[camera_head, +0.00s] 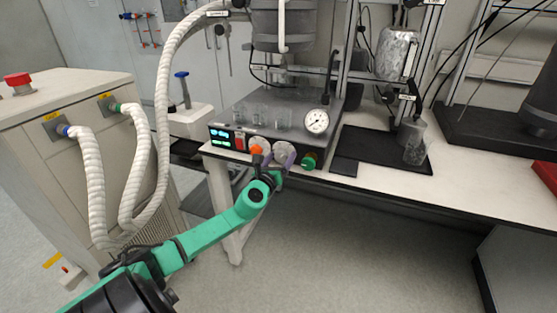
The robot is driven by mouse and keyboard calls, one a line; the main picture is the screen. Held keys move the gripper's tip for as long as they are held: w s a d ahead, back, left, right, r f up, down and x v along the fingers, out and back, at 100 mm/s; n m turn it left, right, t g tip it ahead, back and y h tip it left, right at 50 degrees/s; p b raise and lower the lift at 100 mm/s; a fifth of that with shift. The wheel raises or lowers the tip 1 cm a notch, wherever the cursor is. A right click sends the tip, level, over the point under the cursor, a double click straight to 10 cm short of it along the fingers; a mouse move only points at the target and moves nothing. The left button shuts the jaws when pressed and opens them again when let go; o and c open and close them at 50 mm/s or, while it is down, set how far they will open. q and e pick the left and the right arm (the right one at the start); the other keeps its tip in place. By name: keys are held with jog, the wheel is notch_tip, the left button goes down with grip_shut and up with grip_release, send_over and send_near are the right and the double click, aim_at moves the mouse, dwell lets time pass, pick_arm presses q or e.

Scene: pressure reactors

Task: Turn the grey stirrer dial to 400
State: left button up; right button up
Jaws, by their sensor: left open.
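The grey stirrer dial (283,149) is a round pale knob on the front panel of the stirrer unit (222,127). My left gripper (273,159) is in front of the panel at this dial. It is open, with an orange-tipped finger to the left and a purple-grey finger to the right. The fingers cover part of the dial, and its scale and pointer are too small to read. I cannot tell whether the fingers touch it. My right gripper is not in view.
A pale knob (259,142) is left of the dial, and a green knob (309,162) is right of it. Green displays (220,136) are at the panel's left. A pressure gauge (316,121) and glass beakers (262,117) are above. White hoses (160,120) hang left.

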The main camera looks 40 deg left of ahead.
pick_arm(q)
jog(key=shift+s+d, duration=0.2)
jog(key=shift+s, duration=0.4)
jog(key=v, duration=1.3)
jog(key=shift+s, duration=0.1)
jog(key=s+a+f+n+g+p, duration=0.1)
jog(key=s+a+f+n+g, duration=0.2)
jog(key=f, duration=0.7)
jog(key=s+a+f+n+g+p, duration=0.1)
jog(key=s+a+f+n+g, duration=0.2)
jog(key=f+n, duration=0.45)
jog(key=s+a+f+n+g+p, duration=0.1)
jog(key=s+f+n+g, duration=0.3)
jog(key=f, duration=0.8)
jog(key=s+d+f+n+g+h+p, duration=0.1)
jog(key=s+d+f+n+g+h, duration=0.4)
jog(key=s+d+f+n, duration=0.7)
jog(key=s+d+f+g, duration=0.1)
jog(key=s+d+f, duration=0.7)
jog(key=s, duration=0.3)
jog(key=shift+d+f+h+p, duration=0.3)
jog(key=shift+d+f+h, duration=0.1)
